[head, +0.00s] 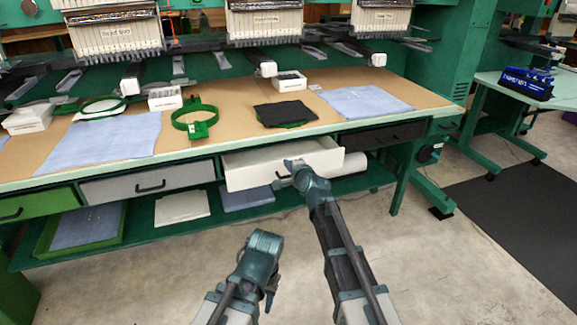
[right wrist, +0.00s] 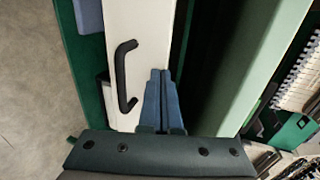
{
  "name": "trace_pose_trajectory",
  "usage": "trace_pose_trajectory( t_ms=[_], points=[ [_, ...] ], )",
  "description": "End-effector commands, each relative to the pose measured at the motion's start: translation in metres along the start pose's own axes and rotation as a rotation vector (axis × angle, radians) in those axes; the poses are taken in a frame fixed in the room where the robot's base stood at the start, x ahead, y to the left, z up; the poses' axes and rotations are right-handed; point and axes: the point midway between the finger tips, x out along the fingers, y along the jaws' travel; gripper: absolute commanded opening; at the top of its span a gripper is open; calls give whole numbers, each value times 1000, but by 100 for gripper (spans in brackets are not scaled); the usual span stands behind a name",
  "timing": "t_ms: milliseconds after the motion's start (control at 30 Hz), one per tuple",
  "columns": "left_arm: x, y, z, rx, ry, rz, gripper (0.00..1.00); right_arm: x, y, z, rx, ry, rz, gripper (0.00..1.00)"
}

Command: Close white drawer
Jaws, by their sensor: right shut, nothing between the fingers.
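The white drawer (head: 250,174) is pulled partway out from under the green worktable in the head view, with its empty-looking inside showing. My right gripper (head: 288,170) is at its front, near the middle. In the right wrist view the white drawer front (right wrist: 148,35) carries a black bar handle (right wrist: 123,76). The shut blue fingers of my right gripper (right wrist: 161,98) lie beside this handle, not around it; whether they touch the front I cannot tell. My left gripper (head: 264,243) hangs low over the floor, clear of the drawer; its fingers are hard to make out.
A grey drawer (head: 150,183), a green drawer (head: 25,205) and a black drawer (head: 385,134) sit along the same table (head: 230,122) and look shut. A lower green shelf (head: 145,234) holds flat items. Blue cloths and hoops lie on top. The floor in front is clear.

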Motion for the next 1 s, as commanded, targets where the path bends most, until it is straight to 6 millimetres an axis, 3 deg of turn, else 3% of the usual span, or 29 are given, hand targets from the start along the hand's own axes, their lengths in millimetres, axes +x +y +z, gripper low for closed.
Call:
trace_pose_trajectory(
  t_ms=[467, 833, 1000],
  points=[
    [0, 0, 0, 0, 0, 0, 45, 88, -28, 0, -1, 0, 0, 0],
    [0, 0, 0, 0, 0, 0, 45, 89, -29, 0, 0, 1, -3, 0],
    [0, 0, 0, 0, 0, 0, 45, 75, -25, -1, 1, 1, -3, 0]
  ],
)
